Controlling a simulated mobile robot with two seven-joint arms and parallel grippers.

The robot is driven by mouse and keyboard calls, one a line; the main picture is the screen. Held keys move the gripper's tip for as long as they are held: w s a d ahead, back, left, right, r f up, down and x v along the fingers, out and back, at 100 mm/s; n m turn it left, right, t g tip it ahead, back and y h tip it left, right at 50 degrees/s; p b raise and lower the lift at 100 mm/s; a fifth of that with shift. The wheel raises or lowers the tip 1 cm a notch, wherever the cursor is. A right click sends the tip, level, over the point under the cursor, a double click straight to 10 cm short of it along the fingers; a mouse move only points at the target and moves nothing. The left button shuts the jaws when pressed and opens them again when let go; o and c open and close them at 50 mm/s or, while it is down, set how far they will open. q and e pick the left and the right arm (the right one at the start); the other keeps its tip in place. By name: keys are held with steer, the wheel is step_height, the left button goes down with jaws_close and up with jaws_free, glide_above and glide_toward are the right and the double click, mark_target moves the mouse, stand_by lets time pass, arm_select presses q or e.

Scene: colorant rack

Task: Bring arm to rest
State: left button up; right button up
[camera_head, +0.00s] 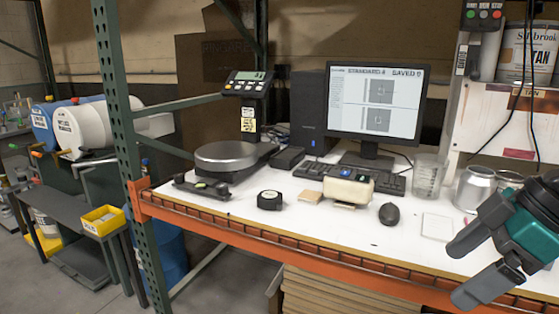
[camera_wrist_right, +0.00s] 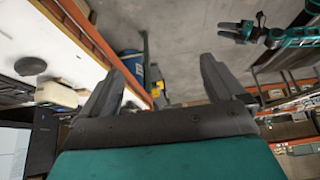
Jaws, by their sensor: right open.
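My right gripper (camera_head: 458,272) is at the lower right of the head view, in front of the workbench's right part. Its two dark fingers are spread apart and nothing is between them. The right wrist view shows the same open fingers (camera_wrist_right: 160,68), with the bench to the left and the concrete floor beyond. A teal arm with a dark gripper (camera_wrist_right: 236,31) shows small at the upper right of the wrist view. The left arm is outside the head view.
The white bench top (camera_head: 240,208) has an orange front beam (camera_head: 270,240). The can and beaker are near my right gripper. Open floor lies in front.

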steer(key=w+a+f+m+t+y, duration=0.1)
steer(key=w+a+f+m+t, duration=0.15)
steer(key=f, duration=0.75)
steer(key=w+a+f+m+t, duration=0.2)
steer(key=w+a+f+m, duration=0.15)
steer(key=f, duration=0.55)
steer(key=s+a+f+m+t+h, duration=0.1)
steer(key=s+f+m+t+h, duration=0.2)
steer(key=s+f, duration=1.2)
steer(key=shift+a+f+m+t+h, duration=0.2)
steer(key=shift+f+m+t+h, duration=0.15)
steer(key=shift+f+m+h, duration=0.45)
